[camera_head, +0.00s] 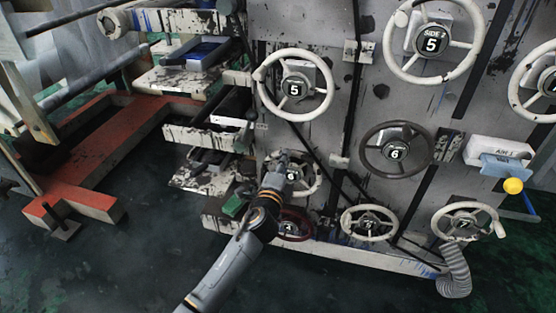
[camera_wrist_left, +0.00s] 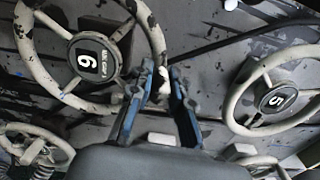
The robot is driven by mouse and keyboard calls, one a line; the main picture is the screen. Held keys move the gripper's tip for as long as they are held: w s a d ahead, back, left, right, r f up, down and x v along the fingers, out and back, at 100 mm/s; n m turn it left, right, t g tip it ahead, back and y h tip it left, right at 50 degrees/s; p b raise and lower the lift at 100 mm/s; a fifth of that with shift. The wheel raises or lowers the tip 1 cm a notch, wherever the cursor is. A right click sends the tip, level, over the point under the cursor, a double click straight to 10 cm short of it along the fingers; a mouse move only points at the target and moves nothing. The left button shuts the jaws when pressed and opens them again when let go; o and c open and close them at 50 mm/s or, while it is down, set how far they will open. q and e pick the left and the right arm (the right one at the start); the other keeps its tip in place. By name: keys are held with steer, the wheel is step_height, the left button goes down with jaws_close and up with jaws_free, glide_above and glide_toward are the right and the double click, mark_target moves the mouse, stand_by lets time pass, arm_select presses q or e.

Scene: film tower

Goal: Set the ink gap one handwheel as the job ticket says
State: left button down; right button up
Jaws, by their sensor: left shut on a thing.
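A cream handwheel with a black number plate reading 6 (camera_head: 292,177) is low on the grey machine panel. In the left wrist view the handwheel (camera_wrist_left: 92,62) fills the upper left, its plate turned and the small text unreadable. My left gripper (camera_head: 282,158) reaches the wheel's upper rim and hides part of it. In the wrist view its blue-sided fingers (camera_wrist_left: 163,80) are shut on the wheel's rim or handle; I cannot tell which. I cannot make out the job ticket or which wheel is ink gap one. My right gripper is not in view.
A cream wheel marked 5 (camera_head: 296,86) is above, and a dark wheel marked 6 (camera_head: 396,149) is to the right. A dark red wheel (camera_head: 293,225) sits close below my arm. A red-orange frame (camera_head: 112,160) stands at left; the floor (camera_head: 120,255) in front is clear.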

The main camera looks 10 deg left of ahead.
arm_select(q)
steer(key=shift+d+r+m, duration=0.1)
steer(key=shift+d+m, duration=0.55)
steer(key=shift+m, duration=0.05)
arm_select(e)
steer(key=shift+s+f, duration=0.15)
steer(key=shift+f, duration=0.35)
arm_select(q)
steer(key=c, duration=1.2)
jaws_free()
steer(key=shift+s, duration=0.25)
steer(key=s, duration=1.1)
steer(key=shift+s+a, duration=0.2)
steer(key=shift+s, duration=0.1)
